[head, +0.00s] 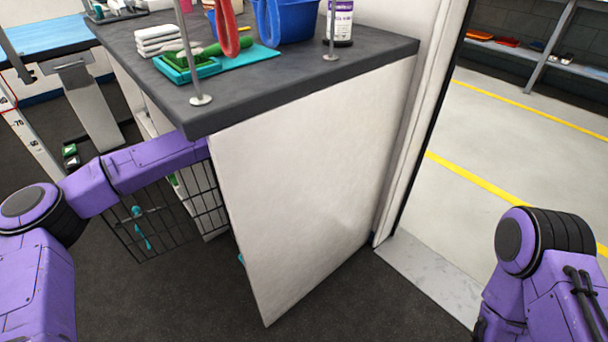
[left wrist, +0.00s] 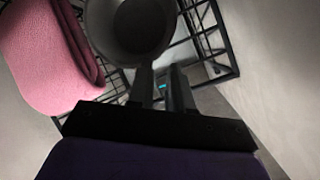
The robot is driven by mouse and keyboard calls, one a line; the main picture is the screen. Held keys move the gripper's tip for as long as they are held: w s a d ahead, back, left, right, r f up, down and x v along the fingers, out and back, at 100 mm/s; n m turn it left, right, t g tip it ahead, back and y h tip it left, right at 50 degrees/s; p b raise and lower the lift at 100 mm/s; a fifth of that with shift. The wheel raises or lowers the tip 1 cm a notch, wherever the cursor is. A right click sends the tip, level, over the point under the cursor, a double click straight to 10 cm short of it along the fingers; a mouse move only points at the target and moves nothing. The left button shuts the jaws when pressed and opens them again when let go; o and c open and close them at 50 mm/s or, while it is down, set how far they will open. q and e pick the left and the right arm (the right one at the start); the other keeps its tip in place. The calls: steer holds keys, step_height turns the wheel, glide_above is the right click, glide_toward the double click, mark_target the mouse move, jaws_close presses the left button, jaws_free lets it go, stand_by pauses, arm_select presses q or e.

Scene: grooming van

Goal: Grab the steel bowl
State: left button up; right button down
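The steel bowl (left wrist: 128,48) shows at the top of the left wrist view as a dark grey round shape with a darker round middle, cut off by the frame's top edge. My left gripper (left wrist: 160,72) has its two fingers pointing at the bowl's lower edge, with a narrow gap between them. The left finger's tip overlaps the bowl's edge in the picture; I cannot tell whether they touch. In the head view my left forearm goes under the counter, and the gripper and bowl are hidden. My right gripper is out of view.
A folded pink towel (left wrist: 45,55) lies left of the bowl, near a black wire rack (left wrist: 222,62). The counter top (head: 300,88) and its white side panel (head: 310,190) stand over and beside my left arm. A wire basket (head: 150,222) hangs below the forearm.

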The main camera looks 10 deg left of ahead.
arm_select(q)
steer(key=shift+w+d+r+m, duration=0.15)
steer(key=shift+d, duration=0.45)
steer(key=shift+w+d+r+m, duration=0.1)
steer(key=shift+d+r+m, duration=0.05)
steer(key=shift+d, duration=0.45)
steer(key=b+x, duration=0.1)
steer(key=x, duration=0.2)
steer(key=b+x, duration=0.2)
steer(key=x, duration=0.1)
steer(key=shift+s+d+f, duration=0.1)
steer(key=shift+d+f, duration=0.1)
steer(key=shift+d, duration=0.1)
steer(key=shift+f, duration=0.1)
steer(key=shift+c, duration=0.7)
jaws_close()
